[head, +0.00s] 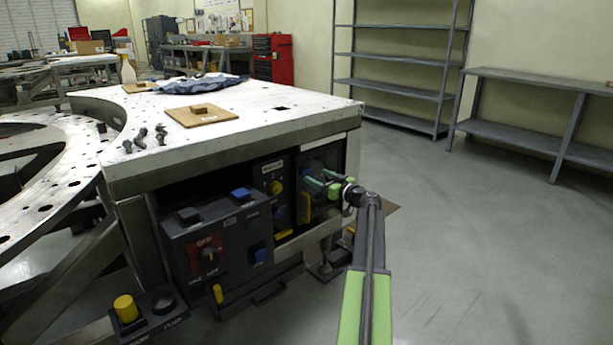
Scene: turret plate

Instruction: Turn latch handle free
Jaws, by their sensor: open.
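My gripper (322,184) has green fingers and is at the right end of the equipment under the white table. It is in front of a dark panel (322,165) with a see-through look. The fingers are apart, and no object shows between them. A yellow upright piece (306,203), which may be the latch handle, stands just left of and below the fingers. My gripper partly covers this area, so I cannot tell whether they touch.
The white tabletop (230,118) overhangs all this. Open floor (480,240) lies to the right.

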